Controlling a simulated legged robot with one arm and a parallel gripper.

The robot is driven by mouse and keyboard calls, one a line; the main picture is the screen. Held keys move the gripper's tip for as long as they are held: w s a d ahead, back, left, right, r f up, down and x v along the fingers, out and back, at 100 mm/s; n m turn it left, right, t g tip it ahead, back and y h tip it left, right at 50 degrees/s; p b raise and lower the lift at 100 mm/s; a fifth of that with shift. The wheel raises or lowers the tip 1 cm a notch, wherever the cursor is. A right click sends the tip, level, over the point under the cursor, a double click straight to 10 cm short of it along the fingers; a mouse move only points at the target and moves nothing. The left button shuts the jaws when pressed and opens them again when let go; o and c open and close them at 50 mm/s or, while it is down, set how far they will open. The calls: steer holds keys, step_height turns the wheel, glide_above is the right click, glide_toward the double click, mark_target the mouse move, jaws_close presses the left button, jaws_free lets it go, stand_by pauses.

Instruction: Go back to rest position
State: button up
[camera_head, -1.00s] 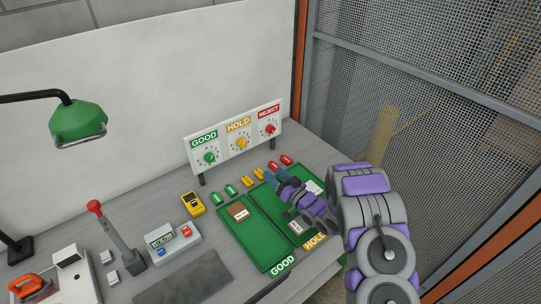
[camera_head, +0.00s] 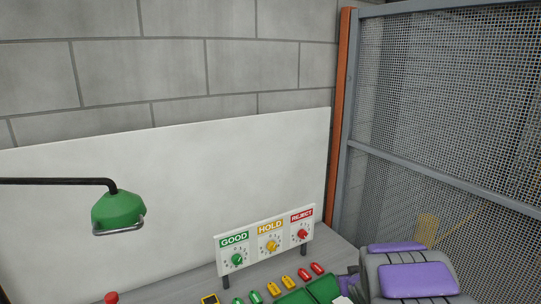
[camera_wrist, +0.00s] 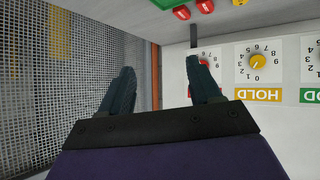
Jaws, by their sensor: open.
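My gripper (camera_wrist: 160,88) shows in the wrist view with its two dark fingers spread apart and nothing between them. That view appears upside down, with the dial panel (camera_wrist: 285,65) to the right of the fingers and the mesh fence to the left. In the head view my purple and grey arm (camera_head: 418,278) is at the bottom right, and the gripper's fingers cannot be made out there. The dial panel with GOOD, HOLD and REJECT dials also shows in the head view (camera_head: 252,236). The green trays (camera_head: 322,290) are mostly cut off by the bottom edge.
Several green, yellow and red tags (camera_head: 287,282) lie in front of the panel. A green lamp (camera_head: 118,211) hangs at the left. A white board (camera_head: 170,190) stands behind the table. A mesh fence (camera_head: 450,110) with an orange post (camera_head: 341,110) bounds the right side.

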steer(key=s+a+r+g, duration=0.2)
steer(key=s+a+g, duration=0.1)
steer(key=s, duration=1.2)
steer(key=s+a+r+g+b, duration=0.1)
steer(key=s+a+r+g, duration=0.2)
steer(key=s, duration=1.3)
steer(key=s+a+r+m+g+b, duration=0.1)
steer(key=s+a+g, duration=0.3)
steer(key=s, duration=1.2)
steer(key=shift+a+r+g+y, duration=0.15)
steer(key=shift+r+g+y, duration=0.25)
steer(key=shift+r+g, duration=0.65)
